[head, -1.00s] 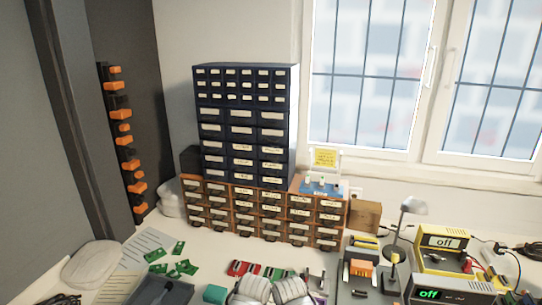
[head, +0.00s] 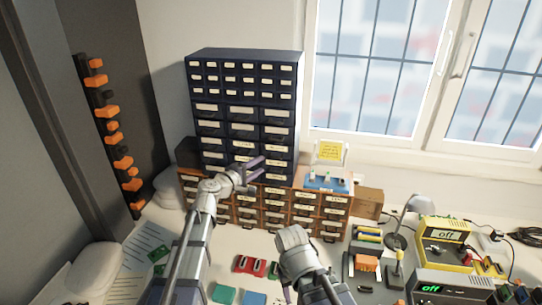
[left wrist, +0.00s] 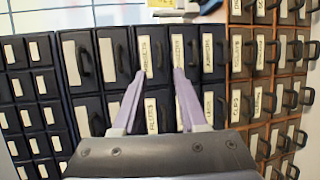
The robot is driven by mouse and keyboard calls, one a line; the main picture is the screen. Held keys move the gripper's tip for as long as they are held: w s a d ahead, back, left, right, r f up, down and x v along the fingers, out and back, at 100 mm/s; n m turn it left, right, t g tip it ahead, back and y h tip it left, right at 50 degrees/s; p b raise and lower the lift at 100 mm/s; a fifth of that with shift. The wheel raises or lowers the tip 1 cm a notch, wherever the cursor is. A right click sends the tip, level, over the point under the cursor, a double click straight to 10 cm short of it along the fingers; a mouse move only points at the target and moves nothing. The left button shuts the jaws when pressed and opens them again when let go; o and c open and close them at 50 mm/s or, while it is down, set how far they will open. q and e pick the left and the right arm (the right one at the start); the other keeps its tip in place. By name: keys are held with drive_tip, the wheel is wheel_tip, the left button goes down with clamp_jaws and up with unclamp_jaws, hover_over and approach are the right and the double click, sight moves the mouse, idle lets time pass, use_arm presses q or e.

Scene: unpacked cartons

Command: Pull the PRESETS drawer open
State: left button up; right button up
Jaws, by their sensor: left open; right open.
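The dark blue drawer cabinet (head: 243,112) stands at the back, with labelled drawers in rows. My left gripper (head: 257,168) is open and empty in front of its lower large drawers. The left wrist view shows the cabinet turned sideways, with dark handles beside white labels. There the open fingers (left wrist: 159,73) point at neighbouring labelled drawers (left wrist: 145,50), and no handle is clearly between them. I cannot surely read which label says PRESETS. The drawers in view look shut. My right gripper (head: 288,294) is low near the bottom edge, mostly hidden by its arm, and open.
A brown wooden drawer unit (head: 303,214) stands under and beside the dark cabinet. A blue stand with a yellow note (head: 330,151) sits on it. A lamp (head: 407,212), a yellow meter (head: 440,240) and small parts cover the bench to the right.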

use_arm(q)
drive_tip(key=b+x, duration=0.1)
drive_tip(key=x, duration=0.6)
drive_tip(key=shift+w+d, duration=0.25)
drive_tip(key=shift+w, duration=0.05)
drive_tip(key=shift+f, duration=0.15)
drive_tip(key=shift+c, duration=0.4)
clamp_jaws()
idle(0.6)
